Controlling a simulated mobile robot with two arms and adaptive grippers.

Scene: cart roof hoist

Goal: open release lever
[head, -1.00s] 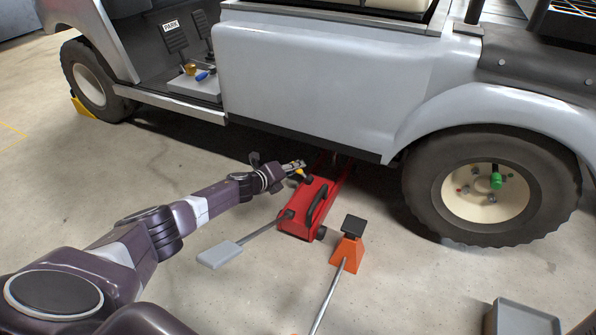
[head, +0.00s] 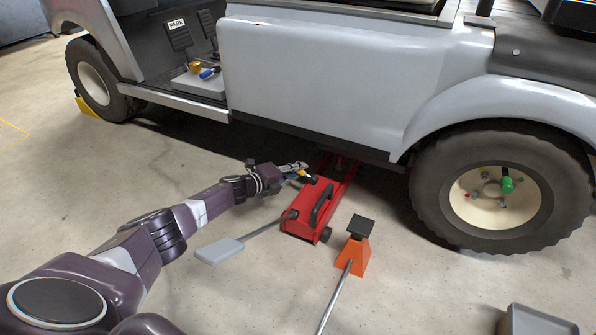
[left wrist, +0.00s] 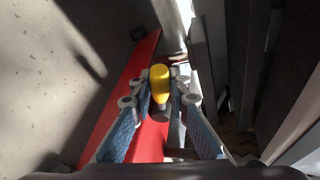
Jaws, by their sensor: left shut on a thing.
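A red floor jack (head: 303,222) sits on the floor, its far end under the cart's side. It has a black carry handle and a grey foot pedal (head: 219,250) at its left. My left gripper (head: 303,174) is at the jack's left side near its middle. In the left wrist view its two fingers (left wrist: 160,98) are closed around a yellow-tipped lever (left wrist: 159,82), which I take for the release lever. The red jack body (left wrist: 118,98) shows below and to the left of the fingers. My right gripper is not in view.
An orange jack stand (head: 355,252) with a black top stands right of the jack, with a grey bar in front of it. The cart's rear wheel (head: 500,190) is at the right. A yellow chock (head: 87,107) lies by the front wheel. Floor at the left is clear.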

